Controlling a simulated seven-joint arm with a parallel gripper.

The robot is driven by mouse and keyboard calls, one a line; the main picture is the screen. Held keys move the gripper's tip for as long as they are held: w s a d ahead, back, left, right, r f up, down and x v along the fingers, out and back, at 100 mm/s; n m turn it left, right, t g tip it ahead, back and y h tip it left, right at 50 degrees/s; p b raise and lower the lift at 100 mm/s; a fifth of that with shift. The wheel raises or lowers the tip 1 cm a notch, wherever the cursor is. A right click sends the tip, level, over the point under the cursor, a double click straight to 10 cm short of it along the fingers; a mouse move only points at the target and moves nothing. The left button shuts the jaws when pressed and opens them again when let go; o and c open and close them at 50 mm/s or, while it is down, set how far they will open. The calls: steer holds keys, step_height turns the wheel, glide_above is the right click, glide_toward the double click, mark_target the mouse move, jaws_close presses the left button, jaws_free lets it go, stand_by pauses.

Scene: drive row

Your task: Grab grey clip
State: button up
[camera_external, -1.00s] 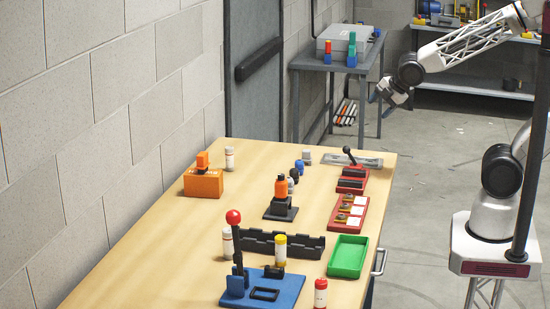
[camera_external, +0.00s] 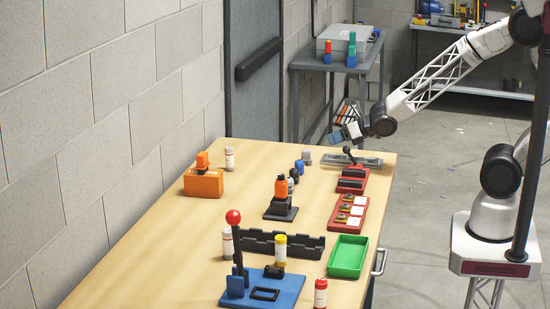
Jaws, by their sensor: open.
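I cannot pick out the grey clip for certain. A small grey piece (camera_external: 306,155) stands near the far edge of the wooden table, beside a blue piece (camera_external: 299,165). A flat grey tray-like plate (camera_external: 368,161) lies at the far right corner. My gripper (camera_external: 338,136) is above the table's far edge, over the left part of that plate and right of the small grey piece. It is open, and I see nothing held in it. The gap between its fingers is too small to make out.
A red base with a black lever (camera_external: 351,175) and a red board with white cards (camera_external: 349,212) line the table's right edge. An orange block (camera_external: 203,184), a green tray (camera_external: 347,257) and a blue base with a red-knobbed lever (camera_external: 262,287) stand on the table (camera_external: 150,228).

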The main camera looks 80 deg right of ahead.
mark_target(306, 157)
steer(key=f+n, duration=0.1)
steer(key=w+f+n, duration=0.1)
steer(key=f+n+t+y, duration=0.1)
steer(key=n, duration=0.1)
steer(key=shift+w+a+f, duration=0.15)
steer(key=shift+w+f, duration=0.1)
steer(key=shift+f, duration=0.1)
steer(key=shift+w, duration=0.1)
steer(key=shift+x, duration=1.2)
steer(key=shift+f, duration=0.1)
steer(key=shift+d+x, duration=0.2)
steer(key=shift+x, duration=2.4)
steer(key=c, duration=1)
